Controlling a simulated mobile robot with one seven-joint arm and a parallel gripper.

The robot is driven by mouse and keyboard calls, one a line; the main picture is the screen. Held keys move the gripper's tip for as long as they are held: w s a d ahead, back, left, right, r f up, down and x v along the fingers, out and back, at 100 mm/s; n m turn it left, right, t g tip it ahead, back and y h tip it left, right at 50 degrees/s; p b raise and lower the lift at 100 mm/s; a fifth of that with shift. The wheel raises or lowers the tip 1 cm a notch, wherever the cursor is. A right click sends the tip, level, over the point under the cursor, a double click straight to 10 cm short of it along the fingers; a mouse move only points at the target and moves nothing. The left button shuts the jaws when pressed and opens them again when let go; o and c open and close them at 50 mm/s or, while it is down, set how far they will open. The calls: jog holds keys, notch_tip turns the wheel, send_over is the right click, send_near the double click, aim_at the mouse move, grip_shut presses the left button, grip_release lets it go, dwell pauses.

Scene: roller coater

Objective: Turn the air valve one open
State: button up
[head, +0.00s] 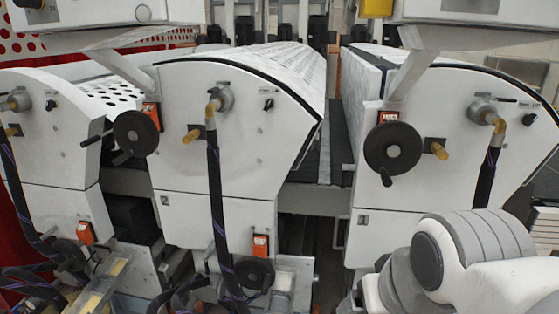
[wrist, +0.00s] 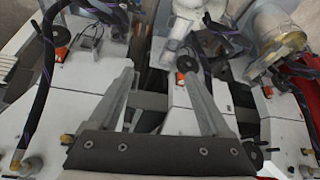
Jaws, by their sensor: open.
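The machine unit marked 1 (head: 362,219) is the white housing on the right in the head view. A small black knob (head: 530,118), possibly air valve one, sits on its upper right face beside a small label. I cannot read that label. Left of the knob is a round grey fitting (head: 482,109) with a brass elbow and a black hose. My gripper (wrist: 157,75) is open and empty in the wrist view, its two grey fingers wide apart and touching nothing. The gripper is outside the head view, where my white arm shows at lower right.
Unit 2 (head: 180,215) stands in the middle, with its own black knob (head: 268,104) and hose. Black handwheels (head: 393,148) stick out from the housings. Hoses hang in front of the faces. A dark gap separates units 1 and 2.

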jog(key=w+d+f+m+g+b, duration=0.1)
jog(key=w+d+f+g+b, duration=0.15)
jog(key=w+f+b, duration=0.7)
jog(key=w+d+f+g+b, duration=0.1)
jog(key=w+d+f+b, duration=0.25)
jog(key=w+f, duration=1.1)
jog(key=w+d+f+m+b, duration=0.1)
jog(key=w+d+f+b, duration=0.15)
jog(key=w+f, duration=0.45)
jog(key=w+d+f+b, duration=0.1)
jog(key=w+f+b, duration=0.3)
jog(key=f, duration=0.5)
jog(key=w+d+f+b, duration=0.1)
jog(key=f+b, duration=0.2)
jog(key=f, duration=0.9)
jog(key=w+f+g+b, duration=0.1)
jog(key=f+b, duration=0.2)
jog(key=f, duration=1)
jog(key=w+d+f+g+b, duration=0.1)
jog(key=f+b, duration=0.2)
jog(key=f, duration=1)
jog(key=shift+w+d+f, duration=0.15)
jog(key=shift+d+f, duration=0.1)
jog(key=shift+d, duration=0.1)
grip_shut()
